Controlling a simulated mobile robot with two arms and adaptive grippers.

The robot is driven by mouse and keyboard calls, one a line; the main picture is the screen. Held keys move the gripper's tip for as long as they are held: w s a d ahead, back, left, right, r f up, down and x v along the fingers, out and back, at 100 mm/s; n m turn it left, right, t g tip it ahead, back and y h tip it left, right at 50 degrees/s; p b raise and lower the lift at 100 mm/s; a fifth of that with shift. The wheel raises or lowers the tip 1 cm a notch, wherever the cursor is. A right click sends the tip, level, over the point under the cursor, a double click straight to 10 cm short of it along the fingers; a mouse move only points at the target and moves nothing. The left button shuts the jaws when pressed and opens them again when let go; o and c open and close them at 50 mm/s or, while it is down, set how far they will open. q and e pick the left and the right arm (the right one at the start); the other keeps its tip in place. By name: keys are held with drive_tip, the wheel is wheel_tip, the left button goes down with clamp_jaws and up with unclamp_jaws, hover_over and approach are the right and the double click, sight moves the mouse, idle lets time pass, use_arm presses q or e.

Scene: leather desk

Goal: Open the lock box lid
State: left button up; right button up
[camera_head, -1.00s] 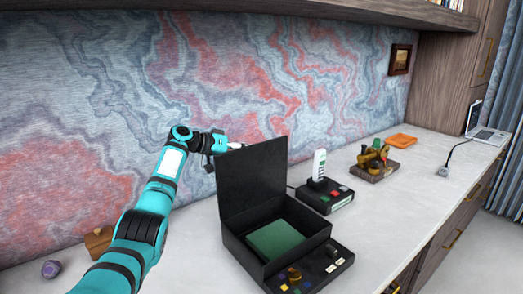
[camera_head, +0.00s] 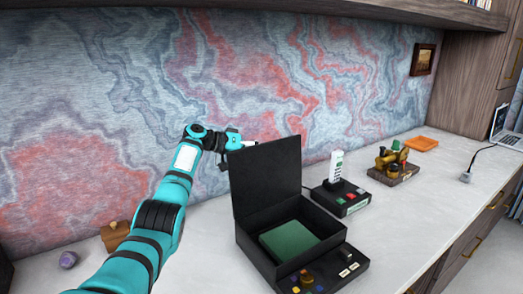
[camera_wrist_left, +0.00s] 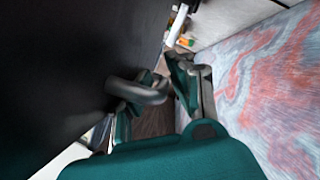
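The black lock box (camera_head: 329,226) stands on the desk with its lid (camera_head: 266,178) raised, standing roughly upright at the back. A flat green block (camera_head: 288,240) lies inside. My left gripper (camera_head: 246,144) is behind the lid's upper left edge in the head view, and its fingers are partly hidden there. The dark lid (camera_wrist_left: 60,70) fills the left side of that view, close beside the fingers. I cannot tell if they touch it. My right gripper is not in view.
A control panel (camera_head: 352,268) with knobs fronts the box. The patterned wall (camera_head: 90,90) is close behind my left arm.

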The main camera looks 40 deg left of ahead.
use_arm(q)
drive_tip(key=shift+s, duration=0.1)
drive_tip(key=v, duration=1.1)
drive_tip(key=shift+s+a+r, duration=0.15)
drive_tip(key=shift+s+a, duration=0.1)
drive_tip(key=shift+s, duration=0.05)
